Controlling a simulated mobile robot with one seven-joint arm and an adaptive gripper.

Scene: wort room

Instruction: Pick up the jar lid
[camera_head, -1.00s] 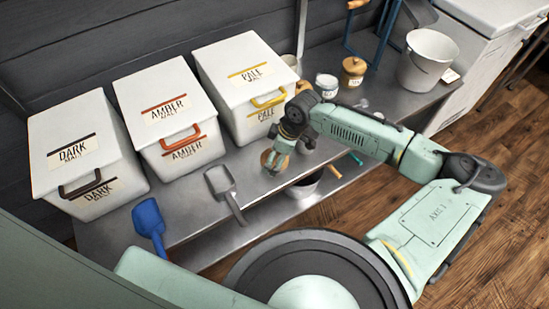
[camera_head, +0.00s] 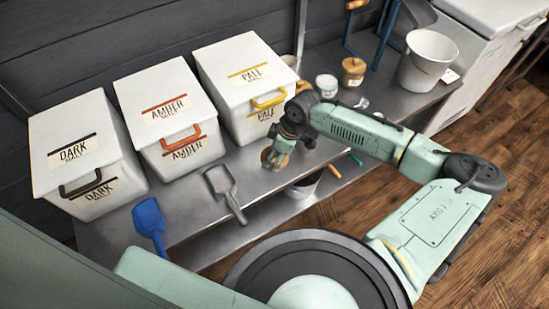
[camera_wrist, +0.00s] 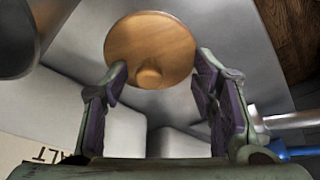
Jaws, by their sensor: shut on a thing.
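The jar lid is a round wooden disc with a small knob, seen in the wrist view (camera_wrist: 150,45). My gripper (camera_wrist: 160,78) has a fingertip at either side of the disc and is shut on it. In the head view the lid (camera_head: 267,158) shows small and partly hidden at the end of my gripper (camera_head: 276,155), over the bench in front of the pale malt bin. I cannot tell its exact height above the bench.
The metal bench (camera_head: 265,190) carries the dark (camera_head: 85,150), amber (camera_head: 160,110) and pale (camera_head: 240,80) malt bins. A grey scoop (camera_head: 221,186) and a blue scoop (camera_head: 150,222) lie in front. A white jar (camera_head: 326,88), wooden-lidded jar (camera_head: 352,72) and bucket (camera_head: 425,62) stand further right.

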